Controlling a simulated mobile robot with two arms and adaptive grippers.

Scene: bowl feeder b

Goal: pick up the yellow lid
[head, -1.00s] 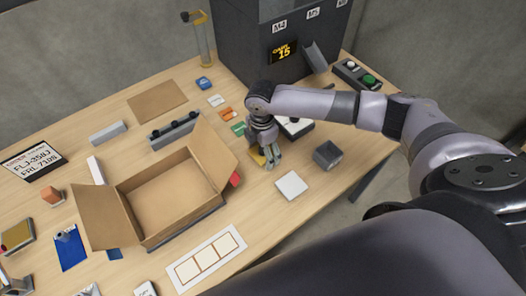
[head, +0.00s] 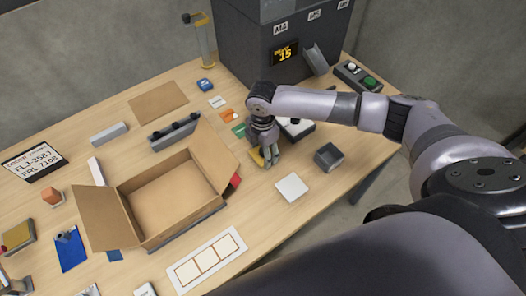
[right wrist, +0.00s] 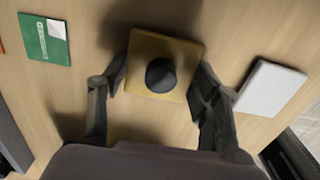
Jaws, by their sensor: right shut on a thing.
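The yellow lid (right wrist: 150,48) is a flat square with a round black knob (right wrist: 160,75) on top. It lies between the two fingers of my right gripper (right wrist: 158,85) in the right wrist view, and the fingers are shut on its sides. In the head view the right gripper (head: 268,158) points down at the table beside the cardboard box, and a bit of the lid (head: 257,157) shows at its left. Whether the lid touches the table is hard to tell. My left gripper is not in view.
An open cardboard box (head: 147,242) stands left of the gripper. A white square (head: 291,188) and a grey bin (head: 328,156) lie to the right. A green card (right wrist: 45,38) is near the lid. The dark machine (head: 240,50) stands behind.

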